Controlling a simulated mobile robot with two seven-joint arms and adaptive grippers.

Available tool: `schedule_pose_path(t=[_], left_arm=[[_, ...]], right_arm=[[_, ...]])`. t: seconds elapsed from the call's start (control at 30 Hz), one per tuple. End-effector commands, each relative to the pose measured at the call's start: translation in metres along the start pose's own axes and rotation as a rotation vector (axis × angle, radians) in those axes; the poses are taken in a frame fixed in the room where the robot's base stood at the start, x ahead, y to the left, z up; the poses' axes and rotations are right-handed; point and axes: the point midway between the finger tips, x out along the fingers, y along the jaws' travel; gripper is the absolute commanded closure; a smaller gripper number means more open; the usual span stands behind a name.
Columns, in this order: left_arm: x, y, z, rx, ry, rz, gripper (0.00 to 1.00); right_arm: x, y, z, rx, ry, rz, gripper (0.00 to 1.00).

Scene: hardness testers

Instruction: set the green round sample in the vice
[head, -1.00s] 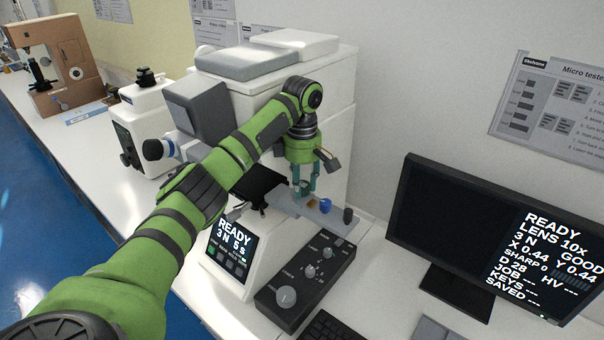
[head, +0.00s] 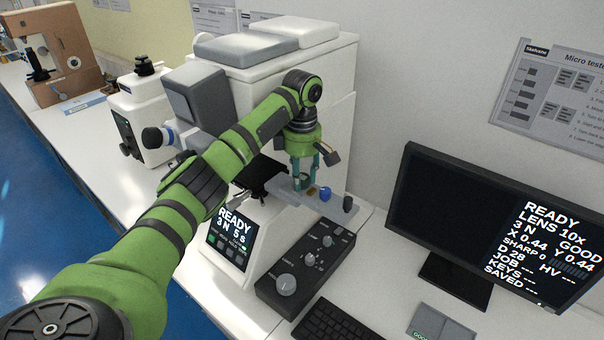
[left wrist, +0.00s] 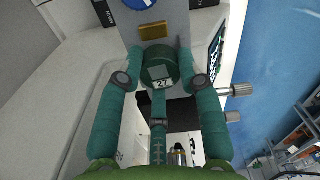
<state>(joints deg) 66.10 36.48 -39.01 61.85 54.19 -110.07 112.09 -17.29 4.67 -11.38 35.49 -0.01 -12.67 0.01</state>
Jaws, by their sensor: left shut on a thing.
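The green round sample (left wrist: 160,64) is a dark green cylinder with a small label reading 27. In the head view my left gripper (head: 304,182) points down at the near left part of the grey sample holder (head: 336,207). I cannot tell whether the sample touches the holder or hangs just above it. A black stage (head: 262,173) on the white tester lies just left of the gripper; the vice is not clearly made out, partly hidden by my arm. My right gripper is not in view.
A brass sample (head: 312,191), a blue sample (head: 325,194) and a black one (head: 348,203) stand on the holder close to the gripper. A black control box (head: 304,266), a keyboard (head: 336,325) and a monitor (head: 490,230) are in front and right.

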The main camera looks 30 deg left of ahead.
Motion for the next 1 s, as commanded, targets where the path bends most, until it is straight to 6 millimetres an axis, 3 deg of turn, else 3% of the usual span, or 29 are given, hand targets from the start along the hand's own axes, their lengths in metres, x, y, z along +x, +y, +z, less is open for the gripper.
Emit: schedule_pose_path(t=[1.0], left_arm=[[0.0068,-0.0001,0.0003,0.001,-0.001,0.000,0.97]], right_arm=[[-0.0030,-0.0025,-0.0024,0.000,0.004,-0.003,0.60]])
